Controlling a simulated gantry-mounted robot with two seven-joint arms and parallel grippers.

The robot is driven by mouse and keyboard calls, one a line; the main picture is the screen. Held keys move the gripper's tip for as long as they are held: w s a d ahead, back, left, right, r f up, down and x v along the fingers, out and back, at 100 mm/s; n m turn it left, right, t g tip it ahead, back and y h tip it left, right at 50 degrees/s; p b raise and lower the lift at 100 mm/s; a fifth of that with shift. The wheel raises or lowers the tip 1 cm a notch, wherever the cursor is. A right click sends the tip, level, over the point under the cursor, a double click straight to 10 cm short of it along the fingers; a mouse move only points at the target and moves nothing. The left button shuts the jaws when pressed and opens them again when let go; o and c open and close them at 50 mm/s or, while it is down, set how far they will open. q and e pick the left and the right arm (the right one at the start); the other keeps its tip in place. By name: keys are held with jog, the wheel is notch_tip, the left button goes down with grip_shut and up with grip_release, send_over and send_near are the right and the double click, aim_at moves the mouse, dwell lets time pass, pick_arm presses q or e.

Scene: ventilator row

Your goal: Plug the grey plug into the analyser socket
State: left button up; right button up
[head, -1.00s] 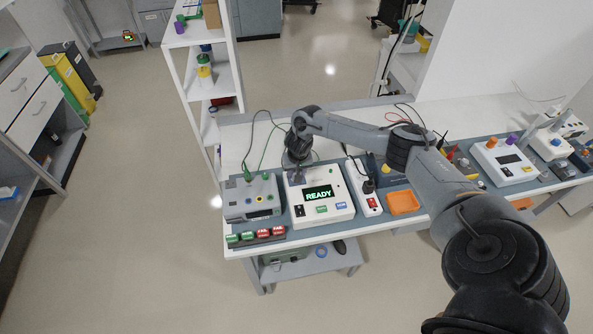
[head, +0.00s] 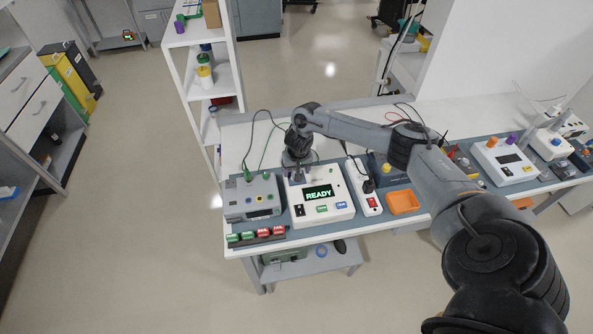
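The white box with the lit green READY display (head: 320,215) stands on the bench; I take it to be the analyser. My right arm reaches over it from the right. The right gripper (head: 297,169) points down at the box's back left corner. Its fingers are small and partly hidden by the wrist, so I cannot tell whether they are open or shut. I cannot make out the grey plug or the socket opening clearly; small grey shapes show just under the gripper. My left gripper is not in view.
A grey unit (head: 253,198) with green and black leads stands left of the box. A white power strip (head: 365,192) with a black plug and an orange tray (head: 403,202) are to the right. Red and green labelled blocks (head: 256,237) line the front left edge.

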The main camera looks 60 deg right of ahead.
notch_tip(320, 180, up, 8)
jog(key=s+a, duration=0.1)
jog(key=a+f+n+t, duration=0.1)
jog(key=a+f+n, duration=0.1)
jog(key=a, duration=0.6)
jog(key=w+a+f+n+t+y+p, duration=0.1)
jog(key=a+n, duration=0.3)
jog(key=a, duration=0.4)
jog(key=w+a+f+n+t+y, duration=0.1)
jog(key=a+f+n, duration=0.2)
jog(key=a, duration=0.5)
jog(key=shift+w+a+f+t, duration=0.15)
jog(key=shift+a+f+t, duration=0.2)
jog(key=shift+f+t, duration=0.1)
jog(key=s+a+r+n+t+p, duration=0.1)
jog(key=s+a+r, duration=0.1)
jog(key=s+a, duration=0.35)
jog(key=s+a+r+n+t, duration=0.1)
jog(key=s+a+n, duration=0.15)
jog(key=a, duration=0.55)
jog(key=s+d+r+g, duration=0.1)
jog(key=s+d+g, duration=0.1)
jog(key=s, duration=0.5)
jog(key=s+d+r+g, duration=0.1)
jog(key=s+d+r, duration=0.1)
jog(key=s, duration=0.5)
jog(key=shift+s+d+r+m+g, duration=0.15)
jog(key=shift+d+r+m+g, duration=0.05)
jog(key=shift+d+m+g, duration=0.2)
jog(key=shift+a, duration=0.1)
